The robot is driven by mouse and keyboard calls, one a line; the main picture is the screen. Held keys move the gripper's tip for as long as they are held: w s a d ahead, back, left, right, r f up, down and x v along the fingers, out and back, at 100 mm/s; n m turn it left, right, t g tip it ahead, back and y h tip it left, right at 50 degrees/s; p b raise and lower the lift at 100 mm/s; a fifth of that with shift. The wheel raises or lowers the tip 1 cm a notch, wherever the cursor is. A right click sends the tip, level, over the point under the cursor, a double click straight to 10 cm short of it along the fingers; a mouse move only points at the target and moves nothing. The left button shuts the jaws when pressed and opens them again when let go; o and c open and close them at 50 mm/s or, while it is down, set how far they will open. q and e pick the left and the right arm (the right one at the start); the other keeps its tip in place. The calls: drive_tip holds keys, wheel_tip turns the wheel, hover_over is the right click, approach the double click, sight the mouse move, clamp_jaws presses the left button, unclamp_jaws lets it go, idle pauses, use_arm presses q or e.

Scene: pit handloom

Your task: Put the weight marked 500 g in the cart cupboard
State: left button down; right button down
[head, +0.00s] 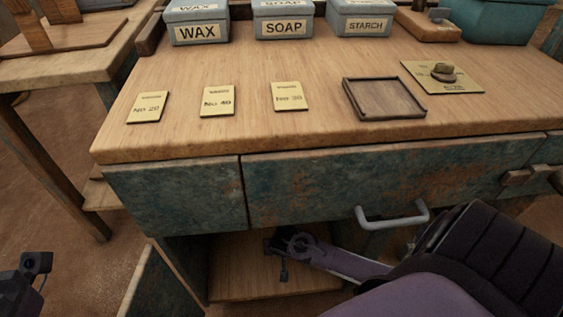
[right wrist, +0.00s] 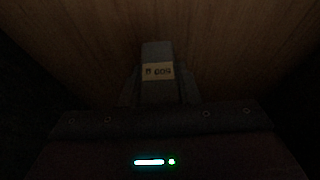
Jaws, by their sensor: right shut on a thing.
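The weight (right wrist: 157,52) is a dark grey block with a pale label, in the dim right wrist view. The label appears upside down and seems to read 500 g. My right gripper (right wrist: 158,88) is shut on it, one finger on each side. In the head view my right arm reaches into the open cart cupboard (head: 235,283), below the drawers, with the right gripper (head: 283,262) over its wooden floor. The weight cannot be made out there. A wooden surface fills the wrist view behind the weight; contact is unclear. My left gripper (head: 36,268) is partly visible at lower left, jaws unclear.
The cupboard door (head: 152,285) stands open on the left. A drawer with a grey handle (head: 392,218) is above my right forearm. On top are yellow cards (head: 217,101), a shallow tray (head: 383,112), a mat with a small brown item (head: 443,72), and tins (head: 284,22).

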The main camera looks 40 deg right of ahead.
wheel_tip(320, 180, down, 3)
drive_tip(key=shift+r+b, duration=0.1)
drive_tip(key=shift+b, duration=0.6)
drive_tip(key=shift+w, duration=0.1)
drive_tip(key=c, duration=1.5)
unclamp_jaws()
drive_tip(key=shift+f, duration=0.25)
drive_tip(key=o, duration=0.4)
drive_tip(key=shift+r, duration=0.1)
